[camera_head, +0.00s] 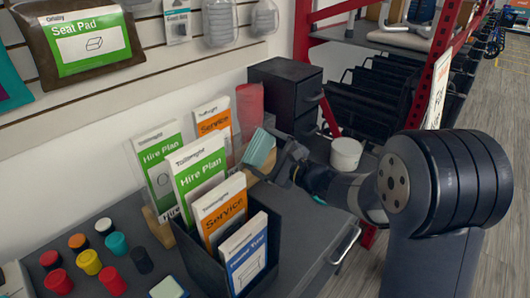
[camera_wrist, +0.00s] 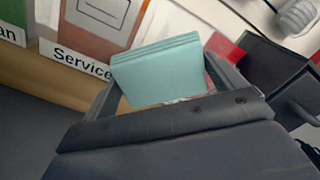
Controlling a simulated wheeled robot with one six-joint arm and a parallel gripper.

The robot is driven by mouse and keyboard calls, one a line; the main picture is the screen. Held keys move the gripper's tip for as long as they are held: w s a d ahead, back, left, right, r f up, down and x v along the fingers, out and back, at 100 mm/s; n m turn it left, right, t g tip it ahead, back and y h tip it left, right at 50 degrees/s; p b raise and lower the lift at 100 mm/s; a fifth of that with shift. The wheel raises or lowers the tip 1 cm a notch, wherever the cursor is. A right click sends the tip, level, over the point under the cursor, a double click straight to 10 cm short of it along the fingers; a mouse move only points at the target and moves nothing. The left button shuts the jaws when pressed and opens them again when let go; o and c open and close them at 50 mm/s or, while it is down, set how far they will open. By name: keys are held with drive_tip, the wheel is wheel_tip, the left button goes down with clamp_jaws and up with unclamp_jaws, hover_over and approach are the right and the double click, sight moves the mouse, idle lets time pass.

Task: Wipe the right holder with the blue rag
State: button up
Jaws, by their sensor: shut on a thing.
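The blue rag (camera_head: 260,148) is a folded light teal cloth; it also shows in the wrist view (camera_wrist: 160,75). My gripper (camera_head: 276,154) is shut on it, with a finger on each side of the cloth in the wrist view (camera_wrist: 165,98). The right holder (camera_wrist: 148,22) is a clear stand with an orange Service leaflet, on a wooden base (camera_wrist: 60,80). In the head view this leaflet (camera_head: 213,118) is partly hidden behind other leaflets. The rag is at the right holder's lower right in the wrist view; I cannot tell whether they touch. The left holder (camera_head: 135,160) carries a green Hire Plan leaflet.
A black box (camera_head: 262,225) of leaflets stands in front of the holders. A red object (camera_head: 250,103) and dark drawers (camera_head: 285,92) stand behind the rag. A white tub (camera_head: 346,153) is to the right. Several coloured caps (camera_head: 88,261) lie at the left.

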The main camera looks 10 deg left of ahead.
sight(272, 146)
drive_tip(key=shift+b+x, duration=0.3)
drive_tip(key=shift+x, duration=0.7)
drive_tip(key=shift+w, duration=0.1)
drive_tip(key=shift+w+d, duration=0.95)
drive_tip(key=shift+w, duration=0.3)
drive_tip(key=shift+w+d+b, duration=0.15)
drive_tip(key=shift+w+d, duration=0.25)
drive_tip(key=shift+w, duration=0.35)
drive_tip(key=shift+w+d+b, duration=0.15)
drive_tip(key=shift+w+d, duration=0.2)
drive_tip(key=shift+w, duration=0.45)
drive_tip(key=w, duration=0.1)
drive_tip(key=w+d, duration=0.1)
drive_tip(key=shift+w+d+b, duration=0.2)
drive_tip(key=shift+w+b, duration=0.1)
drive_tip(key=shift+b, duration=0.1)
